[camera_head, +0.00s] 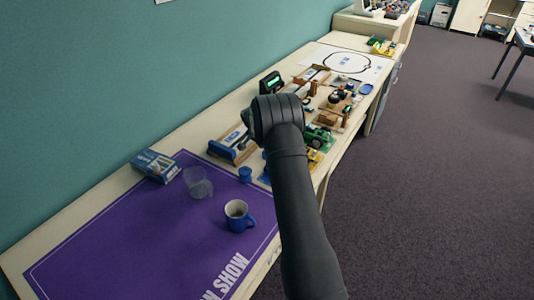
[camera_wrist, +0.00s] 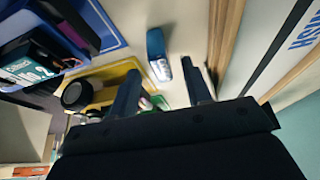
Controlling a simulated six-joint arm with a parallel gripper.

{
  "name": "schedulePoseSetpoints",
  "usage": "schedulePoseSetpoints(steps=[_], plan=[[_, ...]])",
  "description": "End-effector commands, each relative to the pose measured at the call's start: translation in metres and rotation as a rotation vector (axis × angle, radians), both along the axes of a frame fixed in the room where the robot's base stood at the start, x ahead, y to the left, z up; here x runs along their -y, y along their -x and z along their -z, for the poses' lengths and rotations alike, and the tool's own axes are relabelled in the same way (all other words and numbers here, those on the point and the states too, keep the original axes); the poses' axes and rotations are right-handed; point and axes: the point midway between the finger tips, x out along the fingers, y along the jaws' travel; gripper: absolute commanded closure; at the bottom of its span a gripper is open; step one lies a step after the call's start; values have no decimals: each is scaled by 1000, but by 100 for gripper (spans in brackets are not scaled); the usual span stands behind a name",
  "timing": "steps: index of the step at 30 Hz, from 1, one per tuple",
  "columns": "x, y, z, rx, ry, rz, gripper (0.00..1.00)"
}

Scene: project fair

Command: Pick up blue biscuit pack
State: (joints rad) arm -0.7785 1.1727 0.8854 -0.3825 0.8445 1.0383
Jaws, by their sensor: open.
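The blue biscuit pack is most likely the blue and white box (camera_head: 156,166) lying at the back left edge of the purple mat in the head view. I cannot make it out in the wrist view. My gripper (camera_wrist: 161,86) is open, with two dark fingers apart and nothing clearly held between them. In the head view my arm hides the fingers; its wrist is over the cluttered middle of the table, to the right of the box and well apart from it. A small blue and white object (camera_wrist: 158,56) lies beyond the fingertips in the wrist view.
A blue-ended tray (camera_head: 226,153) lies right of the box. The wrist view shows a yellow tray (camera_wrist: 103,76) with a black wheel.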

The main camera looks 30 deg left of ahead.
Motion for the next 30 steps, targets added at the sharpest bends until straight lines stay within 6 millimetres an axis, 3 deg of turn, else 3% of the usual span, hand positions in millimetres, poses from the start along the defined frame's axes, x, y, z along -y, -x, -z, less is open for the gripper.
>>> schedulePoseSetpoints(steps=[6, 15, 22, 30], plan=[[-1, -11, 24, -1, 1, -1, 55], [-1, -12, 27, 0, 0, 0, 55], [-1, -12, 27, 0, 0, 0, 99], [-1, -12, 26, 0, -1, 0, 100]])
